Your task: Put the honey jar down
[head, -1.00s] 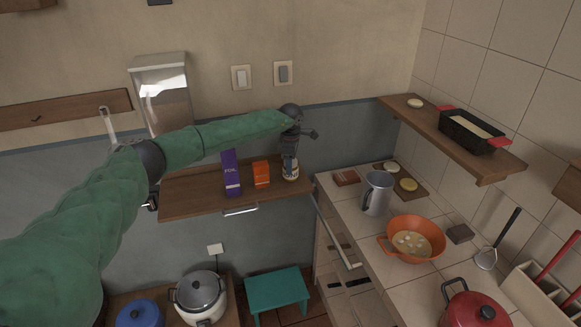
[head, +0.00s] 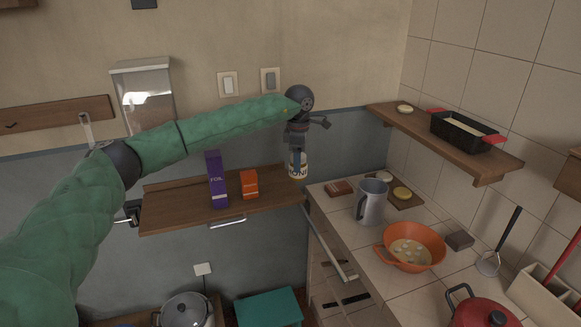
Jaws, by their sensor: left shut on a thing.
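The honey jar (head: 297,170) is a small pale jar with dark lettering, at the right end of the wooden shelf (head: 170,213). My left gripper (head: 297,154) points down from above and is shut on the jar's top, which the fingers partly hide. The jar looks upright. It appears lifted beside or just over the shelf's right edge; the exact gap under it cannot be told. My right gripper is not in view.
A purple foil box (head: 217,180) and an orange box (head: 249,184) stand on the shelf, left of the jar. The tiled counter to the right holds a grey pitcher (head: 371,203) and an orange pan (head: 414,258). A teal stool (head: 268,308) is below.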

